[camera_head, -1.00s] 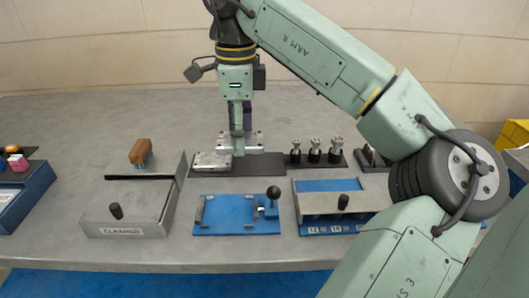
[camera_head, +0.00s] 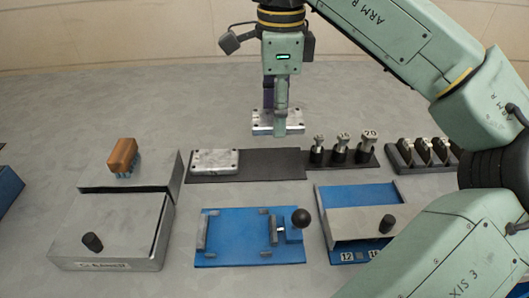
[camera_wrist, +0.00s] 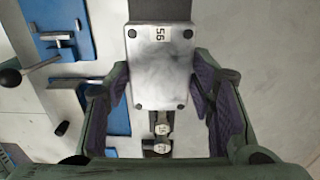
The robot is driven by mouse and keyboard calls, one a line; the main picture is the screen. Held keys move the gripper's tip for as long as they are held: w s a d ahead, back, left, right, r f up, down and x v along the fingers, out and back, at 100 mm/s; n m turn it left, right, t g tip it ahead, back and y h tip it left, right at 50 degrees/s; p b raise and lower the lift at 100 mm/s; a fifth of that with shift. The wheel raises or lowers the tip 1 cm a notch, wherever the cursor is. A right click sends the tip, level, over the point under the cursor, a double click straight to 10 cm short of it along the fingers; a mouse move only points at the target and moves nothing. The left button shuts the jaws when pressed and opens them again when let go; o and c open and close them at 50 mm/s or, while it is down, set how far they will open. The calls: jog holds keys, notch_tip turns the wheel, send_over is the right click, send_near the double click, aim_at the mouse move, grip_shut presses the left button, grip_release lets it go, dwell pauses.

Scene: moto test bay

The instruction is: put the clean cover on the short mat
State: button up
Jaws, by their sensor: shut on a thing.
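My gripper (camera_head: 279,128) is shut on a grey metal cover (camera_head: 260,121) with corner holes. It holds the cover up, apart from the bench. In the wrist view this cover (camera_wrist: 160,75) sits between the two purple-padded fingers. It has a "56" label and cloudy grey marks on its face. A dark mat (camera_head: 265,166) lies below and in front of it in the head view. Its end shows past the cover in the wrist view (camera_wrist: 160,9). A second metal cover (camera_head: 215,161) lies flat on the mat's left part. I cannot tell which mat is the short one.
A row of numbered plugs (camera_head: 342,152) stands right of the mat, with another rack (camera_head: 422,154) beyond. In front are a blue clamp fixture (camera_head: 235,240) and a blue tray (camera_head: 357,196). A box labelled CLEANER (camera_head: 110,235) and a brush (camera_head: 123,155) are at left.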

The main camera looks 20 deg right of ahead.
aim_at(276, 163)
notch_tip(276, 163, down, 9)
jog(key=shift+r, duration=0.1)
dwell(0.3)
jog(key=shift+f, duration=0.3)
jog(key=o, duration=1.3)
jog(key=shift+r, duration=0.1)
notch_tip(276, 163, up, 12)
jog(key=shift+r+p, duration=0.2)
jog(key=shift+p, duration=0.15)
